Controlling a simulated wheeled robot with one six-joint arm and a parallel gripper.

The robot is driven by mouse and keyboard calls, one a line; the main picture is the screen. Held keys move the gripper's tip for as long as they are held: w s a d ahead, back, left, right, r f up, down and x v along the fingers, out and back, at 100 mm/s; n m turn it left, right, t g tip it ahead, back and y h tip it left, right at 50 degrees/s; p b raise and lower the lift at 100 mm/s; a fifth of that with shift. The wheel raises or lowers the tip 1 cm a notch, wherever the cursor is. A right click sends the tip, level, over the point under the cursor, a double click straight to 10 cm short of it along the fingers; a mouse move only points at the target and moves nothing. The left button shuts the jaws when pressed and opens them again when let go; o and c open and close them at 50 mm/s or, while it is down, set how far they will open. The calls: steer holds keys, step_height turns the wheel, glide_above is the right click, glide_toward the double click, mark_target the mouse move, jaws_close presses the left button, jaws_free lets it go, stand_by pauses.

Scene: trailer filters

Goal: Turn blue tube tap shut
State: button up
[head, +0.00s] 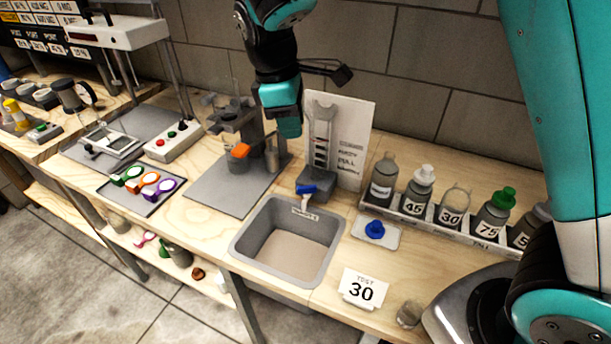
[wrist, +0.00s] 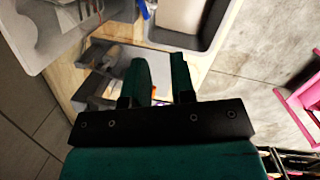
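The blue tap (head: 305,188) sits at the bottom of a tube stand (head: 320,140), just above the back rim of the grey sink (head: 238,243). A thin blue part, probably the tap handle (wrist: 144,9), shows at the top edge of the wrist view. My gripper (head: 289,133) hangs above and slightly left of the tap, apart from it. In the wrist view my gripper (wrist: 160,58) has two teal fingers with a gap between them and nothing in it. Whether the tap is open or shut is hard to tell.
An orange tap (head: 240,150) on a grey stand is to the left. A rack of labelled bottles (head: 437,223) stands at the right. A blue knob-like piece (head: 375,229) lies on a small white tray, and a "30" card (head: 363,290) stands in front.

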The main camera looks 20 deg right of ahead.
steer(key=w+a+f+n+h+p, duration=0.1)
steer(key=w+a+f+n+h, duration=0.1)
steer(key=w+f, duration=0.25)
steer(key=p, duration=0.2)
glide_toward(307, 186)
steer(key=shift+g, duration=0.4)
steer(key=x, duration=0.9)
steer(key=shift+w+f, duration=0.2)
steer(key=shift+w, duration=0.05)
steer(key=shift+b, duration=0.3)
jaws_close()
